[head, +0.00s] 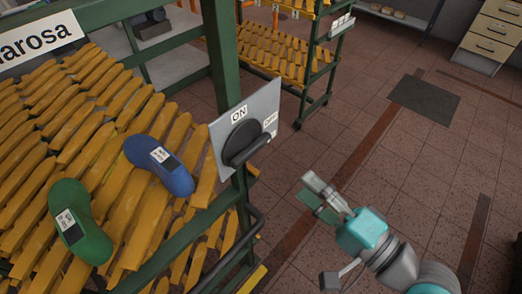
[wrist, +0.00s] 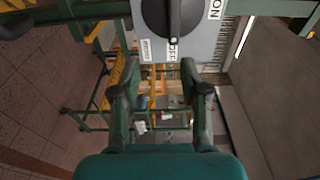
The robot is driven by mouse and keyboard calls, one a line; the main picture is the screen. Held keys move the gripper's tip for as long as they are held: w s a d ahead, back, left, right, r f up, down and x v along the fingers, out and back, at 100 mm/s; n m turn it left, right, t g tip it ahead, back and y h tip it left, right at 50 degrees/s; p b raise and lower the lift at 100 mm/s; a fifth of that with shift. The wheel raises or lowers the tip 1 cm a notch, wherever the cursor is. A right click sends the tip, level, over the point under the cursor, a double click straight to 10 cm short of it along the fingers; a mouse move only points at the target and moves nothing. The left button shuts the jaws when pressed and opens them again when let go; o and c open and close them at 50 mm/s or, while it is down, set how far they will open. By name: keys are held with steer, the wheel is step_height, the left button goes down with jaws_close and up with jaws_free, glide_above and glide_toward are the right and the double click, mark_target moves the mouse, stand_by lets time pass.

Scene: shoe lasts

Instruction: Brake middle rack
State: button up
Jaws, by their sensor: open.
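A grey panel (head: 216,138) is fixed to the green post of the near rack (head: 218,50). It bears a black rotary brake knob (head: 238,139), with an ON label above it and another label, seemingly OFF, at its right. In the wrist view the knob (wrist: 174,14) is at the top, cut by the edge.
The near rack's sloping yellow slats hold a green shoe last (head: 80,222) and a blue shoe last (head: 160,167). A second rack (head: 275,55) stands behind. A dark mat (head: 424,97) and drawers (head: 490,35) lie at the back right. The tiled floor between is clear.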

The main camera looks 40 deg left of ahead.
mark_target(256, 152)
steer(key=a, duration=0.4)
steer(key=a+r+n+g, duration=0.1)
steer(key=a, duration=0.3)
steer(key=a+r+g, duration=0.1)
steer(key=a, duration=0.2)
steer(key=shift+s+a+r, duration=0.15)
steer(key=shift+a, duration=0.25)
jaws_close()
